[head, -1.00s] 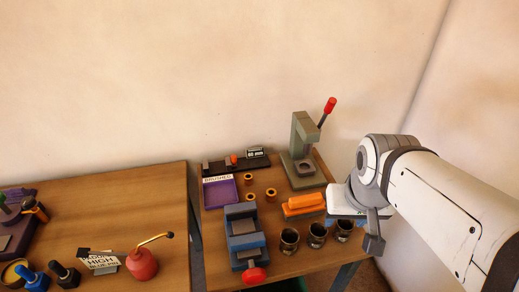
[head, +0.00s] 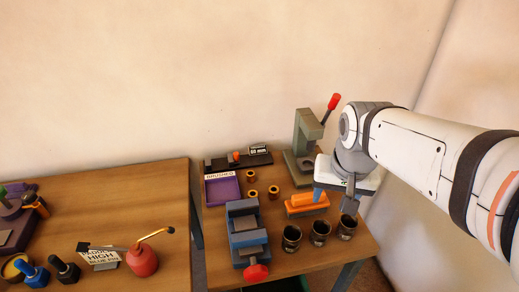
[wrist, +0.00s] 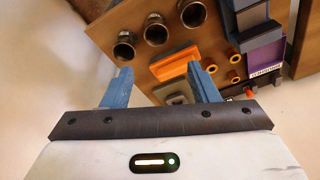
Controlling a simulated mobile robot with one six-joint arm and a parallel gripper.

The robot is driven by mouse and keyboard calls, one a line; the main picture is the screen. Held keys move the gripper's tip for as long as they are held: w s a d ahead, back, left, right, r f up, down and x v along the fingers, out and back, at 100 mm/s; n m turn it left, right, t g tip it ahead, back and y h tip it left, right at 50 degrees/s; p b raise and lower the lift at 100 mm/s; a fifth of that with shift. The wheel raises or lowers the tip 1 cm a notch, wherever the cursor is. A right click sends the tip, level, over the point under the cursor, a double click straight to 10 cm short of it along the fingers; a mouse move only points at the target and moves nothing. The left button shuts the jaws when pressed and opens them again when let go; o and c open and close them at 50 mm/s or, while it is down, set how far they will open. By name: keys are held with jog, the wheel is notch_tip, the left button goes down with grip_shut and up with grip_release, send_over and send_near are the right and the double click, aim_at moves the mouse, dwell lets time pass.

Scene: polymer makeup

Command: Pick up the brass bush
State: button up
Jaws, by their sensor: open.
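Three small brass bushes stand on the right bench between the purple tray and the orange block: one at the back (head: 251,176), one at the front left (head: 253,194) and one at the right (head: 273,192). Brass bushes also show in the wrist view (wrist: 234,76), to the right of my fingers. My gripper (head: 333,200) is open and empty, above the bench near the orange block. In the wrist view its two blue fingers (wrist: 160,70) are spread apart, with nothing between them. Its fingers partly cover the orange block's surroundings.
A purple tray (head: 222,190) lies left of the bushes. A blue vise (head: 246,238) stands in front, an orange block (head: 306,205) to the right. Three dark metal cups (head: 319,232) line the front. A green press (head: 304,140) with a red-tipped lever stands behind.

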jog(key=w+a+f+m+g+b, duration=0.1)
jog(key=w+a+f+m+b, duration=0.25)
jog(key=w+a, duration=0.45)
jog(key=m+g+b, duration=0.1)
jog(key=m+b, duration=0.1)
jog(key=m, duration=0.1)
send_over(253, 193)
notch_tip(253, 193, down, 8)
jog(key=shift+d+f, duration=0.15)
jog(key=shift+f, duration=0.05)
notch_tip(253, 193, down, 8)
jog(key=shift+r, duration=0.25)
jog(key=shift+c, duration=0.2)
